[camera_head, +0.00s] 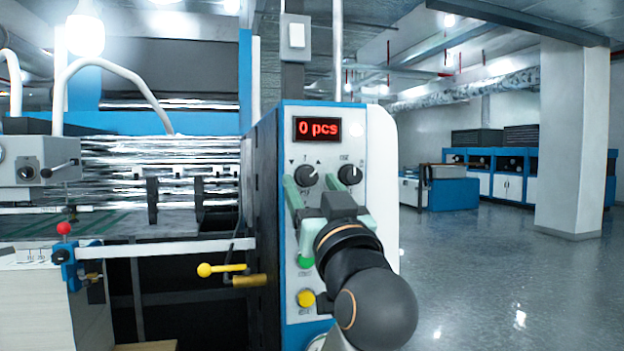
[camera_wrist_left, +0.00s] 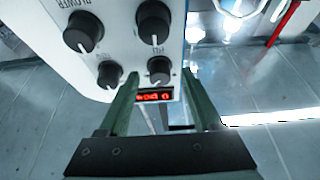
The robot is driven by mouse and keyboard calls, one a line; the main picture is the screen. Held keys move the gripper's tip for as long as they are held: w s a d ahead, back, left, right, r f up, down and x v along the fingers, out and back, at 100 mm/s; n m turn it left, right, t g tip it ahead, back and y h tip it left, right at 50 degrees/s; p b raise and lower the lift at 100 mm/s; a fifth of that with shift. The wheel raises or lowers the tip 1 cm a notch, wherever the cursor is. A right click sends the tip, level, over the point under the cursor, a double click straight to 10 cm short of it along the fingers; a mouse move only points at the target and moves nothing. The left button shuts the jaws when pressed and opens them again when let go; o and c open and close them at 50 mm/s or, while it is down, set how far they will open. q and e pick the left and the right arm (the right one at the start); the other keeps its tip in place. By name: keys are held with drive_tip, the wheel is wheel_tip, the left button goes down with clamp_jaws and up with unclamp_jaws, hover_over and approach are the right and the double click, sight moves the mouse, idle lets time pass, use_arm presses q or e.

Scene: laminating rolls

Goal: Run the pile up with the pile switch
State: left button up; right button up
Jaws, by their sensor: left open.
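The pile switch (camera_head: 306,175) is a black knob with a white pointer line, below the red "0 pcs" display (camera_head: 317,129) on the white control panel. Small down and up triangles are printed above it. My left gripper (camera_head: 316,188) is open at the panel, its green fingers pointing at this knob. In the left wrist view, turned roughly upside down, the pile switch (camera_wrist_left: 158,70) sits between the two fingertips (camera_wrist_left: 160,76), with the display (camera_wrist_left: 153,96) below it. I cannot tell whether the fingers touch the knob. My right gripper is not in view.
A second knob (camera_head: 350,174) is right beside the pile switch. A green button (camera_head: 305,262) and a yellow button (camera_head: 306,298) sit lower on the panel. A yellow lever (camera_head: 221,269) sticks out to the left. Open floor (camera_head: 480,270) lies to the right.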

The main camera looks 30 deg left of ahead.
use_arm(q)
drive_tip(key=shift+w+a, duration=0.15)
drive_tip(key=shift+a, duration=0.05)
clamp_jaws()
idle(0.5)
